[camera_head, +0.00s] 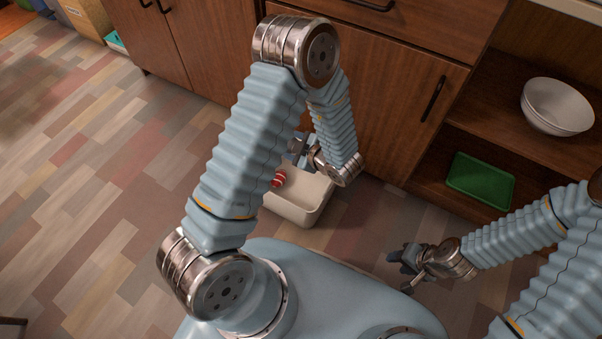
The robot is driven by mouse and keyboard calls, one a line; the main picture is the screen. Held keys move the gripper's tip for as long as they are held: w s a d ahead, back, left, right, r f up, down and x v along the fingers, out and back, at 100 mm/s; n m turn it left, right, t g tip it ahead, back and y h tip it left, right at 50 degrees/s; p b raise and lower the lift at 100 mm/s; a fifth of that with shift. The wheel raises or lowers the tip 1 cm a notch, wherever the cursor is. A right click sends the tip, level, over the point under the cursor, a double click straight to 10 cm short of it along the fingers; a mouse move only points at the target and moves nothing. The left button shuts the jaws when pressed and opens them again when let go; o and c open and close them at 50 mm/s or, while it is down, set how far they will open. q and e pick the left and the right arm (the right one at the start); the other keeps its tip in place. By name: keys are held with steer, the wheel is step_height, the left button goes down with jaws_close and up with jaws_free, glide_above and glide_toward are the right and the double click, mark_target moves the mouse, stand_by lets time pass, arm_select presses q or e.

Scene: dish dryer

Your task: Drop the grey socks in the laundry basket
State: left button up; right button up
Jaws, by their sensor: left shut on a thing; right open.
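The cream laundry basket (298,211) stands on the floor against the wooden cabinets, partly hidden by my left arm. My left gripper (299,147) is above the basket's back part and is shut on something. A small grey-blue patch there looks like the grey socks, but my arm hides most of it and I cannot tell cloth from fingers. A red and white striped thing (278,179) shows inside the basket at its left side. My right gripper (408,267) is open and empty, low over the floor to the right of the basket.
Wooden cabinets (385,125) with drawers run behind the basket. An open shelf at right holds white bowls (556,106) and a green tray (481,181). Boxes (86,17) stand at the top left. The plank floor (90,190) at left is clear.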

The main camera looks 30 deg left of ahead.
arm_select(q)
steer(key=shift+s+f, duration=0.4)
steer(key=shift+s, duration=0.05)
steer(key=shift+s+a+f+n, duration=0.1)
steer(key=shift+f+n, duration=0.15)
steer(key=shift+n, duration=0.05)
step_height(320, 180, down, 5)
steer(key=b, duration=0.5)
steer(key=shift+f, duration=0.15)
steer(key=o, duration=1.1)
steer(key=p+v, duration=0.2)
steer(key=v, duration=1.1)
steer(key=shift+d+r, duration=0.25)
steer(key=shift+d, duration=0.15)
